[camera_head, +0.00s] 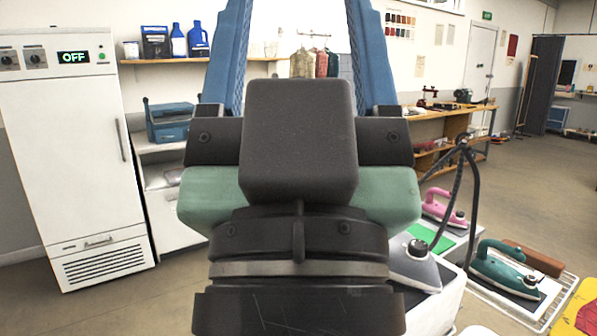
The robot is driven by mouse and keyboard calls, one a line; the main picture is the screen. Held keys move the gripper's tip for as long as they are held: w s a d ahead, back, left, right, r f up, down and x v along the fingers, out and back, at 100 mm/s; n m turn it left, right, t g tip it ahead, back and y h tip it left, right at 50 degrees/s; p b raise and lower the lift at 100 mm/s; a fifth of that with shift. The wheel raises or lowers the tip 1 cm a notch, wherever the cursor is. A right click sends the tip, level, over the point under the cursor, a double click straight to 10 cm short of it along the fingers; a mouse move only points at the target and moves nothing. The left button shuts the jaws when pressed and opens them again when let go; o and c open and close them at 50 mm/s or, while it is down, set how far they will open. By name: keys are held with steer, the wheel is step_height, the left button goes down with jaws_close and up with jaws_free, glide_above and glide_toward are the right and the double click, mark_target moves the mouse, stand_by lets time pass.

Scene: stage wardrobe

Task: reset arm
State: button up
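My own arm fills the middle of the head view, close to the camera. It shows as dark grey and black links with green parts at both sides and blue struts rising behind. I cannot make out my gripper or its fingertips, so whether it is open or shut does not show. The arm hides the middle of the room behind it.
A white cabinet (62,150) reading OFF stands at left, beside shelves with a blue toolbox (170,122). At right are a grey iron (415,265), a pink iron (443,210) and a green iron (505,270). A wooden workbench (450,112) stands behind.

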step_height(320, 180, up, 13)
steer(key=p, duration=1.1)
steer(key=shift+r, duration=0.2)
steer(key=shift+f, duration=0.15)
